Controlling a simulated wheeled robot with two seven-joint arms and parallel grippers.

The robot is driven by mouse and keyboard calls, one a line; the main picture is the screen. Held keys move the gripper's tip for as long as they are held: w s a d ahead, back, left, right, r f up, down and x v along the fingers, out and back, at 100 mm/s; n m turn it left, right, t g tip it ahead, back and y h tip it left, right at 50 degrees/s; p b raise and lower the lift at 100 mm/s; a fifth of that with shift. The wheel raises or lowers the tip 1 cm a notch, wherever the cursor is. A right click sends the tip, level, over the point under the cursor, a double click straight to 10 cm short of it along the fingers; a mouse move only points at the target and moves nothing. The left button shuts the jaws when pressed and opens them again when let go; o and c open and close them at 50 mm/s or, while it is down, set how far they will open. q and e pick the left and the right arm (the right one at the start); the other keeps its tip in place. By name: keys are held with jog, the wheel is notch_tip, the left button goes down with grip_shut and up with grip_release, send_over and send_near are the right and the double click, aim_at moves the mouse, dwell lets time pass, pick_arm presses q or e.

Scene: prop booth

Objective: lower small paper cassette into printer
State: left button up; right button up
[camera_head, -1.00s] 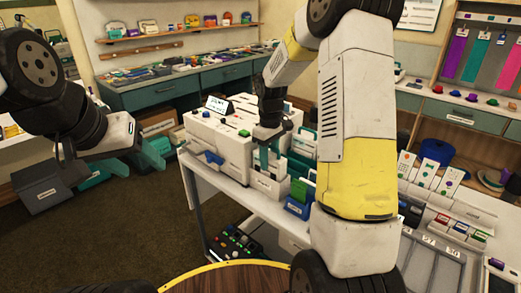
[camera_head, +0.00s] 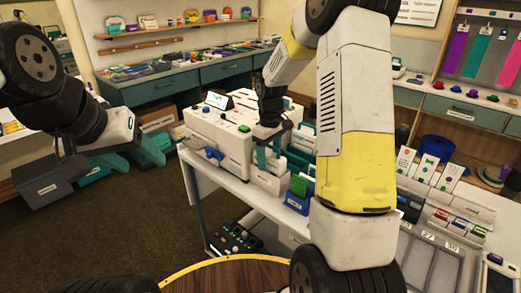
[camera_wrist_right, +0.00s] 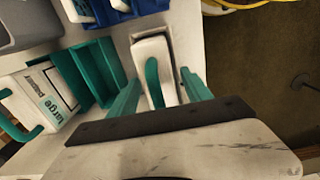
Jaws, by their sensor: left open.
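The white printer (camera_head: 220,135) stands on the table, with a small screen, a green button and blue parts on its front. My right gripper (camera_head: 268,152) points down just right of the printer. In the right wrist view its two teal fingers (camera_wrist_right: 160,95) are spread apart. Between them is a white cassette (camera_wrist_right: 150,48) with a green loop handle (camera_wrist_right: 153,82); gaps show beside the handle. I see no label on it, so its size cannot be told. Another white cassette (camera_wrist_right: 40,100), labelled "large", stands to the left. My left gripper (camera_head: 140,155) is open and empty, away from the table.
Teal dividers (camera_wrist_right: 90,75) and a blue bin (camera_wrist_right: 125,10) are close to the right gripper. In the head view a blue holder (camera_head: 297,203) with a green item stands at the table's front edge.

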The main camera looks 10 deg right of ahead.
jog(key=shift+r, duration=0.1)
notch_tip(320, 180, up, 6)
jog(key=shift+r, duration=0.8)
dwell(0.3)
